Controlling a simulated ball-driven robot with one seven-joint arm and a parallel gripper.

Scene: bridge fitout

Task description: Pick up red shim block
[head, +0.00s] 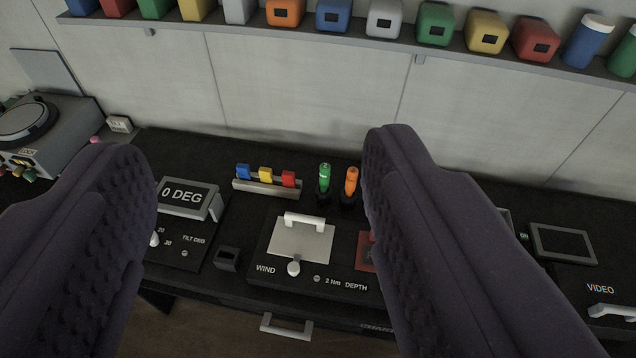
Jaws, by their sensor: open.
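The red shim block (289,179) stands at the right end of a pale holder (266,188) on the black console top. A yellow block (265,175) and a blue block (243,172) share the holder to its left. My gripper (262,150) is open, with one dark ridged finger on each side of the picture. The holder shows in the gap between the fingers, farther away and apart from them. Nothing is between the fingertips. The right finger hides part of the console.
Green (325,176) and orange (351,181) handled tools stand right of the holder. A box marked 0 DEG (187,197) is at left; a WIND panel with a plate handle (303,221) is in front. A shelf (330,36) of coloured containers runs along the wall above.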

